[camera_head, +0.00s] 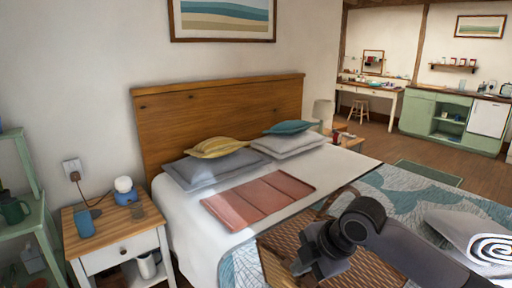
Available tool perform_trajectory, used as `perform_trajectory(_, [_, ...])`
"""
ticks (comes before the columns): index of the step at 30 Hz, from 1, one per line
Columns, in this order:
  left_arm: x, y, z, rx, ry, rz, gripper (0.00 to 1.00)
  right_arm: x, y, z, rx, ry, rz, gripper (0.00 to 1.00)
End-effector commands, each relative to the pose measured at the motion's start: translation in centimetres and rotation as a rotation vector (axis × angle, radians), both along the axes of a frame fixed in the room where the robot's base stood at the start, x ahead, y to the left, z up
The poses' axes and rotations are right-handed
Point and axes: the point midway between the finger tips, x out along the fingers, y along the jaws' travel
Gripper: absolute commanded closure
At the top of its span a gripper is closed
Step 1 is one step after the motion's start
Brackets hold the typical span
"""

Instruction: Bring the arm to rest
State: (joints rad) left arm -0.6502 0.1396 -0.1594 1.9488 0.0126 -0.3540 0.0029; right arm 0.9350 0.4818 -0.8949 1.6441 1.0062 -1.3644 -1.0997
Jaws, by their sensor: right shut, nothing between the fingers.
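My right arm reaches in from the lower right, over the bed (195,215). Its dark gripper (303,265) is shut and empty, in front of a brown woven tray or basket (276,243) on the bed. The arm and gripper hide part of the woven piece. I cannot tell how high the gripper is above it. My left gripper is not in view.
A folded reddish blanket (258,200) and pillows (215,168) lie toward the wooden headboard (220,120). A nightstand (115,232) and a green shelf (30,225) stand left. Open floor (440,155) lies beyond the bed.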

Motion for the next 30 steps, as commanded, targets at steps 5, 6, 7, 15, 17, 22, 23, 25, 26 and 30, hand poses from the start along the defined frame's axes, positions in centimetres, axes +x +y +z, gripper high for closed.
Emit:
perform_trajectory(5, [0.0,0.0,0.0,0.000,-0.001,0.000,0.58,-1.6,2.2,-4.5,0.188,0.035,-0.168,1.00])
perform_trajectory(6, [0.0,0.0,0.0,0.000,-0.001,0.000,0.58,-1.9,2.6,-5.4,0.228,0.042,-0.209,1.00])
perform_trajectory(7, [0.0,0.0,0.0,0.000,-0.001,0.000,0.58,-2.2,2.8,-6.0,0.259,0.048,-0.241,1.00])
perform_trajectory(15, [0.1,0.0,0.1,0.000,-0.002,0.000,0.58,-5.1,2.9,-11.3,0.507,0.104,-0.547,1.00])
perform_trajectory(17, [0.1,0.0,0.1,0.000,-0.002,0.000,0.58,-5.8,2.5,-12.3,0.557,0.115,-0.620,1.00])
perform_trajectory(22, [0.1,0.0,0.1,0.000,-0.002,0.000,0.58,-8.5,0.7,-15.4,0.678,0.138,-0.830,1.00])
perform_trajectory(23, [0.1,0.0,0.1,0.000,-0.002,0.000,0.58,-9.1,0.3,-16.0,0.697,0.141,-0.866,1.00])
perform_trajectory(25, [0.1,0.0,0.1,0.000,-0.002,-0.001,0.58,-10.5,-0.7,-17.2,0.737,0.145,-0.952,1.00])
perform_trajectory(26, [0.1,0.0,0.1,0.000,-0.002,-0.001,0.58,-11.1,-1.3,-17.7,0.752,0.145,-0.990,1.00])
perform_trajectory(30, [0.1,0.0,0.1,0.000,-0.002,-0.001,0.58,-14.4,-4.0,-19.9,0.814,0.138,-1.156,1.00])
